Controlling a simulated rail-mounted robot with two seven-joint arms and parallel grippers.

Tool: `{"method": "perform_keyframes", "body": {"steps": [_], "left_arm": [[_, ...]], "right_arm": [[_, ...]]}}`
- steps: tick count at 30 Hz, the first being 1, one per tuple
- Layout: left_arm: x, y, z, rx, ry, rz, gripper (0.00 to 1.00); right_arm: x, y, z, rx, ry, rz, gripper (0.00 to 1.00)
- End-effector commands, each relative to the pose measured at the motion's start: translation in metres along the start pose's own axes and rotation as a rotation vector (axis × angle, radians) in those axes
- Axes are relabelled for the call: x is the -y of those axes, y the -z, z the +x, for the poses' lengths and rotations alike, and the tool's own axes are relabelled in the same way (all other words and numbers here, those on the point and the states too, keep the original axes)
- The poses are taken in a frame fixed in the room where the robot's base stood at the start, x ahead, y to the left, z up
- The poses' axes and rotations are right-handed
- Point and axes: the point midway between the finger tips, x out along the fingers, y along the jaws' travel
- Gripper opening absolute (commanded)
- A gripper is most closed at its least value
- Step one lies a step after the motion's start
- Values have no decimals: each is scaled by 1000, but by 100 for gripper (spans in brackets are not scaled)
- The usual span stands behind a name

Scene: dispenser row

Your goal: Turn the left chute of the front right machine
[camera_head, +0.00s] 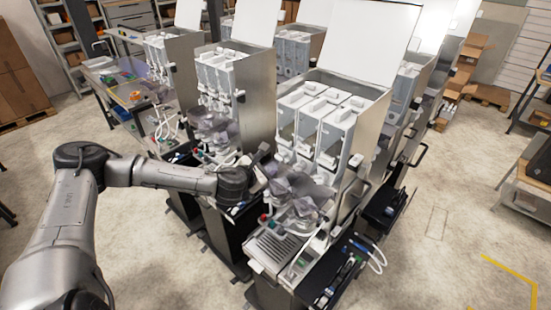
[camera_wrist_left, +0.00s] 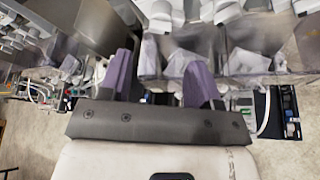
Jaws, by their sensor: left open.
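The front right machine (camera_head: 318,130) is a metal cabinet with its lid up and three white-framed canisters. Translucent chutes (camera_head: 300,190) hang below the canisters; in the head view they overlap and are hard to separate. My left gripper (camera_head: 264,157) is at the machine's left side, close to the leftmost chute. In the left wrist view the gripper (camera_wrist_left: 160,82) has its two fingers spread apart with nothing clearly held. The left chute (camera_wrist_left: 152,55) shows beyond and between the fingers; whether a finger touches it I cannot tell. My right gripper is out of view.
A second machine (camera_head: 220,85) stands close on the left, leaving a narrow gap for my arm. A grated tray (camera_head: 272,246) and a black side shelf (camera_head: 335,275) with a white hose jut out below the chutes. Open floor (camera_head: 440,230) lies to the right.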

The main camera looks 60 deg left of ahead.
Motion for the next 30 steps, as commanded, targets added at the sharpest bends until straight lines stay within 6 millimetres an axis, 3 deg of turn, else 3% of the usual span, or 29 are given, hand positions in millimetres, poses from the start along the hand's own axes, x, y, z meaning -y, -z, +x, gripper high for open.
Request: {"method": "perform_keyframes", "body": {"steps": [15, 30], "left_arm": [[0, -1, 62, 0, 0, -4, 57], [1, 0, 74, 0, 1, 1, 57]], "right_arm": [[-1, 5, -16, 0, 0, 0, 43], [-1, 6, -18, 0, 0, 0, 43]]}}
